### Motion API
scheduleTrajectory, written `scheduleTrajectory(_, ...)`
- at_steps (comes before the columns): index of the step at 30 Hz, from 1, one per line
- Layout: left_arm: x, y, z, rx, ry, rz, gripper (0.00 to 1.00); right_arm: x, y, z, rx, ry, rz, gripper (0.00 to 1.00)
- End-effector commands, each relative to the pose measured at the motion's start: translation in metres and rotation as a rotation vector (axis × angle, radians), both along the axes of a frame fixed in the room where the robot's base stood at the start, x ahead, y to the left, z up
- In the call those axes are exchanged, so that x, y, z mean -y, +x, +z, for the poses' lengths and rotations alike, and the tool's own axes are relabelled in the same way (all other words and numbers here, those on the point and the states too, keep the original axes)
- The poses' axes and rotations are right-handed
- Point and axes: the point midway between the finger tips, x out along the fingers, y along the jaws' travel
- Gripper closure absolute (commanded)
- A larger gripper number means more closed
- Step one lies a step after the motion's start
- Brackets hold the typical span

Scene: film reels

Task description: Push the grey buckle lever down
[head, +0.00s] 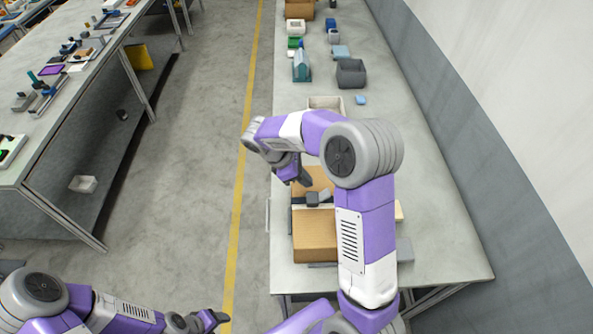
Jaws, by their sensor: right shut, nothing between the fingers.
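A brown case (315,236) lies on the right-hand table, partly hidden behind my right arm. A pale strap runs across it. A grey buckle lever (319,198) sits on the strap near the case's middle; it is small, and its exact tilt cannot be told. My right gripper (304,181) is shut and empty, pointing down just above and left of the buckle. Whether it touches the lever cannot be told. My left gripper (216,319) is low in the picture, over the floor and away from the table; its finger gap is unclear.
Beyond my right arm stand an open pale box (326,102), a dark grey bin (351,73) and a small blue block (361,100). A grey wall (460,130) runs along the table's right side.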

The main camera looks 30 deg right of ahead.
Motion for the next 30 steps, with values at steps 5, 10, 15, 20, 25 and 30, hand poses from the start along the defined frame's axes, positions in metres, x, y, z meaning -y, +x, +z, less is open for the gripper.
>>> scheduleTrajectory(5,0.000,0.000,-0.002,0.000,0.000,0.000,0.40,0.019,-0.011,-0.028,-0.002,0.000,-0.002,1.00)
scheduleTrajectory(10,0.000,0.000,-0.002,0.000,0.000,0.000,0.40,0.032,-0.018,-0.041,-0.001,0.001,-0.002,1.00)
scheduleTrajectory(15,0.000,0.000,-0.002,0.000,0.000,0.000,0.40,0.037,-0.021,-0.046,0.000,0.000,0.000,1.00)
scheduleTrajectory(20,0.000,0.000,-0.002,0.000,0.000,0.000,0.40,0.037,-0.021,-0.046,0.000,0.000,0.000,1.00)
scheduleTrajectory(25,0.000,0.000,-0.002,0.000,0.000,0.000,0.40,0.037,-0.020,-0.046,0.000,0.001,0.001,1.00)
scheduleTrajectory(30,0.000,0.000,0.000,0.000,0.000,0.000,0.40,0.033,-0.017,-0.045,0.011,0.020,0.014,1.00)
